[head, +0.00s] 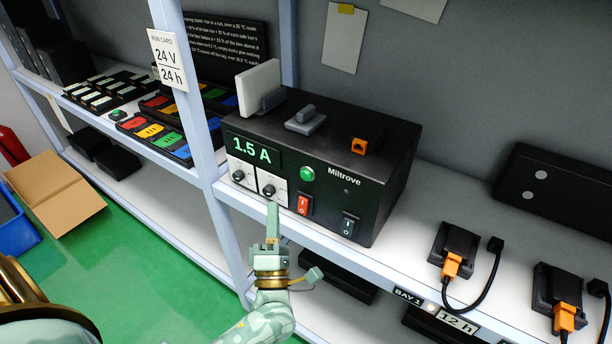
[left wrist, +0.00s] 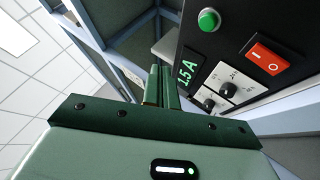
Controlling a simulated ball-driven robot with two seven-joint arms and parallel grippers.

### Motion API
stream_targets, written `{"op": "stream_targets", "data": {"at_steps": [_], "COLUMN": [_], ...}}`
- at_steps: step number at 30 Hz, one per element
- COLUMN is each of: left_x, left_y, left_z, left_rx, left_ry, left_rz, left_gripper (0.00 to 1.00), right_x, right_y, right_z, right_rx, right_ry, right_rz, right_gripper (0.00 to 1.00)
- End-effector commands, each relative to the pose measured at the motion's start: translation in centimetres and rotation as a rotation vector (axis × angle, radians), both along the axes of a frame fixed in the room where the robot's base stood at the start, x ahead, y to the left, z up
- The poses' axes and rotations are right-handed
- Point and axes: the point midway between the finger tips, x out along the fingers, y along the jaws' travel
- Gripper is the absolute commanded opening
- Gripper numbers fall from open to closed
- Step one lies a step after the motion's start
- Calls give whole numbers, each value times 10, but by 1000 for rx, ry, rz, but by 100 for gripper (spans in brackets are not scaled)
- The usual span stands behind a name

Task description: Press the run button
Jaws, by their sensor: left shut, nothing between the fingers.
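The black Miltrove unit (head: 375,145) stands on the shelf, its display reading "1.5 A". A round green button (head: 307,173) sits on its front, right of the display; it also shows in the left wrist view (left wrist: 208,19). No "run" label is readable. My left gripper (head: 272,208) is shut and empty, pointing up before the dials, below and left of the green button. Contact with the panel is unclear. My right gripper is out of view.
Two dials (head: 268,184) sit under the display. The shelf upright (head: 190,95) with its "24 V 24 h" card stands left of the unit. Small black packs with orange plugs (head: 455,255) lie on the shelf at right. An open cardboard box (head: 55,195) is on the floor.

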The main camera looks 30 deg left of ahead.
Motion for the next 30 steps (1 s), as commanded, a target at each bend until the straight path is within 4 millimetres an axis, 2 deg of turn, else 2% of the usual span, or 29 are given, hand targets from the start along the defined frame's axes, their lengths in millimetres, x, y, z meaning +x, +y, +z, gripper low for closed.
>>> {"op": "stream_targets", "data": {"at_steps": [5,18,24,30], "left_x": [13,72,85,87], "left_y": [-1,-6,-7,-7], "left_z": [-2,-2,-1,0], "left_rx": [-1,1,2,1], "left_ry": [0,0,2,1], "left_rz": [1,1,0,0], "left_gripper": [0,0,0,0], "right_x": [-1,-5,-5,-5], "right_y": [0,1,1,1], "right_z": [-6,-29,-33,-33], "right_rx": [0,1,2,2], "right_ry": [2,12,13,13], "right_rz": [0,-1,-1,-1], "right_gripper": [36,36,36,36]}}
